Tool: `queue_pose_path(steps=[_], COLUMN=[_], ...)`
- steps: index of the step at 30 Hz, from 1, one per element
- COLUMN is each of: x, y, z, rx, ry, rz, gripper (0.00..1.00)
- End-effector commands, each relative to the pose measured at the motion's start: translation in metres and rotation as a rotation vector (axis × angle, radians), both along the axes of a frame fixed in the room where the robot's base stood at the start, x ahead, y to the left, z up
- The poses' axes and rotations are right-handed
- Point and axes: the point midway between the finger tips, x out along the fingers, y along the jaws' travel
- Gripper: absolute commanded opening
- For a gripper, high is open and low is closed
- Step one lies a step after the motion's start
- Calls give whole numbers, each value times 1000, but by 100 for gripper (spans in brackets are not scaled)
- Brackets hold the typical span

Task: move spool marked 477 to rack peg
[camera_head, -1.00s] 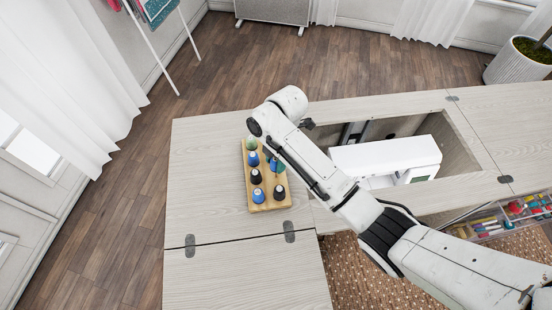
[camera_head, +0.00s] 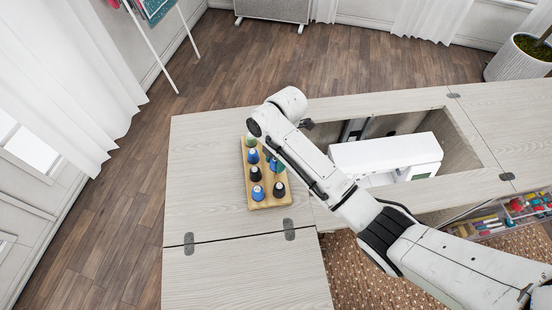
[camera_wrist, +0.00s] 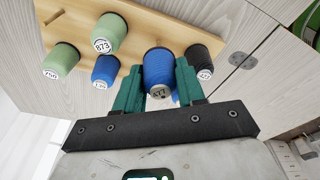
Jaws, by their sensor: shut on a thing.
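The blue spool marked 477 (camera_wrist: 158,70) is between the green fingers of my gripper (camera_wrist: 160,88) in the wrist view, its label facing the camera. The jaws are shut on it. The wooden spool rack (camera_wrist: 70,22) lies behind it in that view; I cannot tell whether the spool touches a peg. In the head view my arm hides most of my gripper (camera_head: 276,164) and the held spool, over the right side of the rack (camera_head: 270,206).
Other spools are close by: green 873 (camera_wrist: 109,34), another green one (camera_wrist: 62,58), a blue one (camera_wrist: 105,70) and a black one (camera_wrist: 204,54). The pale cabinet top (camera_head: 205,190) is clear left of the rack. A white sewing machine (camera_head: 385,155) sits in the opening to the right.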

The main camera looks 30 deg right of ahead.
Motion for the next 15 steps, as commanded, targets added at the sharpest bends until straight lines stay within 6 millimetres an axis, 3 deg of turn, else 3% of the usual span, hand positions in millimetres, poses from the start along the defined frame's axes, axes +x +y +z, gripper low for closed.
queue_pose_path(steps=[15], x=[0], y=[0], z=[-10], rx=[0], ry=[-1], rz=[0], gripper=[11])
